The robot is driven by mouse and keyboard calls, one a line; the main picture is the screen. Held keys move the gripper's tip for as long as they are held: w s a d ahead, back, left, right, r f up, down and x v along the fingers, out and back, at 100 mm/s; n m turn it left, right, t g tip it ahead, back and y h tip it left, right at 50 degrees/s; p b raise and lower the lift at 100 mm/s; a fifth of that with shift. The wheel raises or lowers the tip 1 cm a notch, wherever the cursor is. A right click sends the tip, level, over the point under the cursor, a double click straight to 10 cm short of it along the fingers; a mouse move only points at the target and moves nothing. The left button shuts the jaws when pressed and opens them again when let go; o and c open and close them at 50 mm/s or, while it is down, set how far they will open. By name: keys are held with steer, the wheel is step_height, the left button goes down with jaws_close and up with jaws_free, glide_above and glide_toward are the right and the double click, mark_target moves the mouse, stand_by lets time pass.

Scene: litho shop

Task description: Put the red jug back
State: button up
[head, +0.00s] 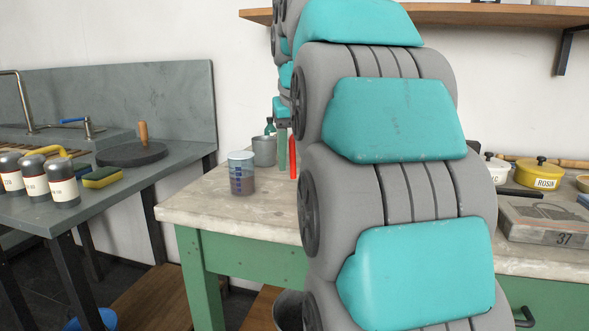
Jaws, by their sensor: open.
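No plainly red jug shows in the head view. A clear measuring cup with blue markings and dark purplish-red contents (241,174) stands upright on the left part of the worktop (215,207); I cannot tell whether it is the jug meant. My gripper (288,160) appears small beyond my arm, pointing down over the worktop, to the right of the cup and apart from it. A green and a red narrow strip there look like its fingers. It is open, with nothing seen in it. My arm hides the middle of the worktop.
A grey metal pot (264,151) stands behind the cup. A yellow ROSIN pot (538,173) and a grey box marked 37 (540,222) are at the right. Several labelled bottles (63,181) and a sponge (102,177) sit on the left counter (160,160). The worktop's front left is clear.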

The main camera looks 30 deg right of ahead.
steer(key=shift+v, duration=1.85)
